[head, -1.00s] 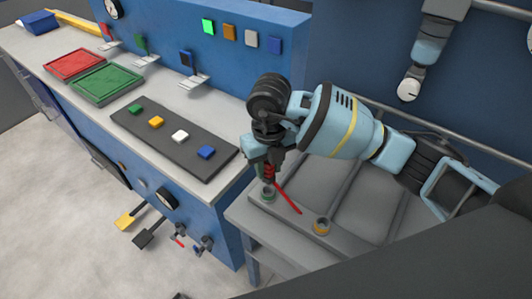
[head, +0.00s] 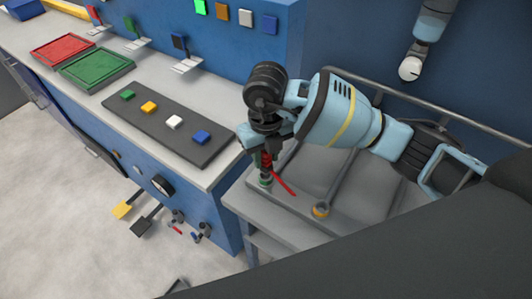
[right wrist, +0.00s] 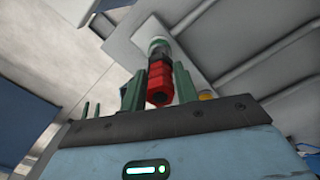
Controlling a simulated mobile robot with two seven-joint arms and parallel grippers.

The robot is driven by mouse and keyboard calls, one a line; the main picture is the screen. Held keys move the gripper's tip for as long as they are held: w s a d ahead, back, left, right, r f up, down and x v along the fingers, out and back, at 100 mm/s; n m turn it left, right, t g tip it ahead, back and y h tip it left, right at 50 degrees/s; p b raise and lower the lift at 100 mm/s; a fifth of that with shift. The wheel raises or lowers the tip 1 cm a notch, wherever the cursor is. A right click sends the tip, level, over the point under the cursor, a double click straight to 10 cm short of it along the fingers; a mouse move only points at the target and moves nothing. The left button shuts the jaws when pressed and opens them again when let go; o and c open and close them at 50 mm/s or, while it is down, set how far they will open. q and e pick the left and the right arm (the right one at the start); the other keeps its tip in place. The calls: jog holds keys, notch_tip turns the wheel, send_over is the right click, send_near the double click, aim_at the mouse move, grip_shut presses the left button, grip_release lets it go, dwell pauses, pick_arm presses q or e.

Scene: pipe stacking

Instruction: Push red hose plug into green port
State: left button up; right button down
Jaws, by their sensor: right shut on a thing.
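My right gripper (head: 265,150) is shut on the red hose plug (head: 266,160) and points down over the grey bench. In the right wrist view the ribbed red plug (right wrist: 159,84) sits between the green fingers of the gripper (right wrist: 158,88). A thin red hose runs off to the lower right in the head view. The green port (head: 265,183) is directly below the plug, and its ring (right wrist: 158,42) shows at the plug's far end in the right wrist view. The plug lines up with the port; I cannot tell how deep it sits. My left gripper is out of view.
An orange-ringed port (head: 320,211) stands to the right on the grey bench (head: 285,222). A dark panel with coloured buttons (head: 165,128) and red and green trays (head: 97,69) lie on the counter at left. A rail (head: 430,108) runs behind my right arm.

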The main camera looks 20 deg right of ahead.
aim_at(266, 163)
jog(key=shift+f+b, duration=0.3)
jog(key=shift+f, duration=1.35)
dwell(0.5)
jog(key=c, duration=1)
grip_release()
notch_tip(266, 163, up, 8)
